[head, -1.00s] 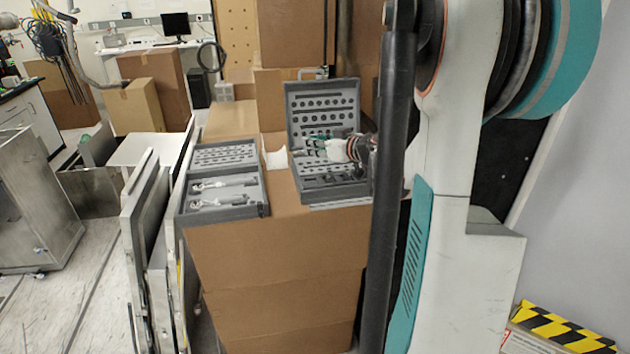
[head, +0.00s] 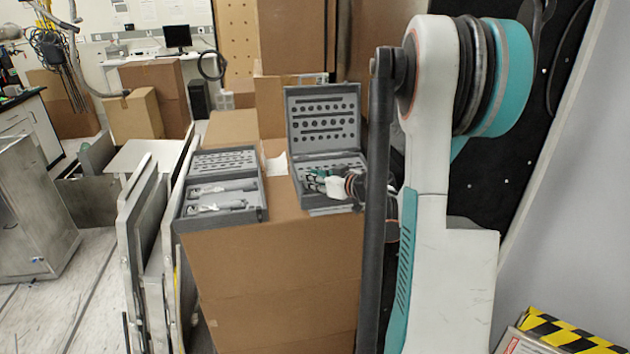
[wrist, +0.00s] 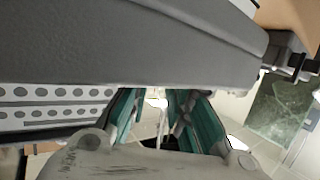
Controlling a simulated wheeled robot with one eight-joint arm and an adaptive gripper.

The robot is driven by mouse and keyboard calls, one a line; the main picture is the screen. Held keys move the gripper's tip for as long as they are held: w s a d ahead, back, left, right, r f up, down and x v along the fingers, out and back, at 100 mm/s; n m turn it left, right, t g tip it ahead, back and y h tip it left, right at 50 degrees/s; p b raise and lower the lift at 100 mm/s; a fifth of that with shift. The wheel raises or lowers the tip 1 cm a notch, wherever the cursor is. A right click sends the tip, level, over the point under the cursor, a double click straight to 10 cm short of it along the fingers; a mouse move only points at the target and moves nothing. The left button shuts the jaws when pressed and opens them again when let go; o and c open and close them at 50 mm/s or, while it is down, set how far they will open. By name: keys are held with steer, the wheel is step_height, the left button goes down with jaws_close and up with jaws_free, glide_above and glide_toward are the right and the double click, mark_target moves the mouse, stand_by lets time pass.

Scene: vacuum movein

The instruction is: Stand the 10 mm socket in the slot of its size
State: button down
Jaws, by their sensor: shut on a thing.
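My gripper (head: 316,178), with teal fingers, is low over the open base of the right grey case (head: 301,200) in the head view. In the wrist view my gripper (wrist: 160,110) shows its two teal fingers with a narrow gap between them. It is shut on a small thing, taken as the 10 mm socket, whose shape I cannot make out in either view. The case's raised lid (head: 322,112) has rows of dark round holes. The base has more holes, partly covered by my gripper. Size marks are too small to read.
A second grey case (head: 222,215) lies open to the left, holding silvery tools (head: 222,187). Both cases rest on a brown cardboard box (head: 280,260). Taller boxes (head: 292,38) stand behind. In the wrist view a grey case part (wrist: 120,45) fills the top, close to the fingers.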

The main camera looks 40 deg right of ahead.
steer(key=shift+f, duration=0.15)
steer(key=c, duration=1.8)
jaws_free()
steer(key=shift+o, duration=0.2)
steer(key=shift+s+r, duration=0.2)
steer(key=shift+r, duration=0.05)
steer(key=p+v, duration=0.2)
steer(key=v, duration=0.9)
steer(key=shift+s, duration=0.3)
